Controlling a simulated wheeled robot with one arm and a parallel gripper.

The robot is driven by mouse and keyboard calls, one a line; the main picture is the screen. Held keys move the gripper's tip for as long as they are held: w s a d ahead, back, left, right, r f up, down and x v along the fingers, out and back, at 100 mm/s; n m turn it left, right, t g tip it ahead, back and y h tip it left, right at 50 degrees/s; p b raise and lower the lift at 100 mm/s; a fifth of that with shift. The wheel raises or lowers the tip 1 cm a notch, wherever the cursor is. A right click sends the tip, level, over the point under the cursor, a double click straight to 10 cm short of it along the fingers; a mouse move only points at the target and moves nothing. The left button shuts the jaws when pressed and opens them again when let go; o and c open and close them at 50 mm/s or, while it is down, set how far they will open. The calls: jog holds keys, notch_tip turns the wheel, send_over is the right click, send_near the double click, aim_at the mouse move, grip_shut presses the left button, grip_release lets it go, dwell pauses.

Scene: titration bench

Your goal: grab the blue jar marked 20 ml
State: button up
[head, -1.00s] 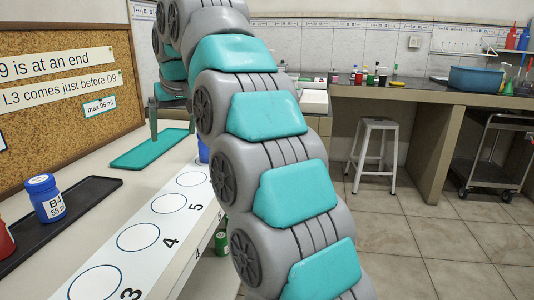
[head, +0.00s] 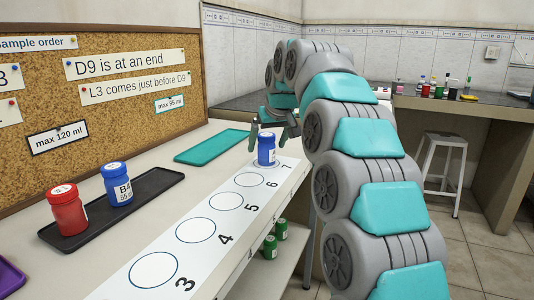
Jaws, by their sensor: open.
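A blue jar (head: 266,150) stands upright at circle 7 on the white numbered strip. Its white label is too small to read, so I cannot tell whether it says 20 ml. My gripper (head: 269,133) is open at the top of this jar, its fingers pointing down; I cannot tell whether they touch it. A second blue jar (head: 118,185), marked B4 and 55 ml, stands on the black tray (head: 150,192) at left.
A red jar (head: 67,210) stands on the black tray. A teal tray (head: 212,146) lies empty behind the strip (head: 205,258). Circles 3 to 6 are empty. Green jars (head: 270,246) sit on a lower shelf. A corkboard (head: 110,95) with notes stands along the left.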

jog(key=shift+x, duration=0.95)
jog(key=c, duration=1.4)
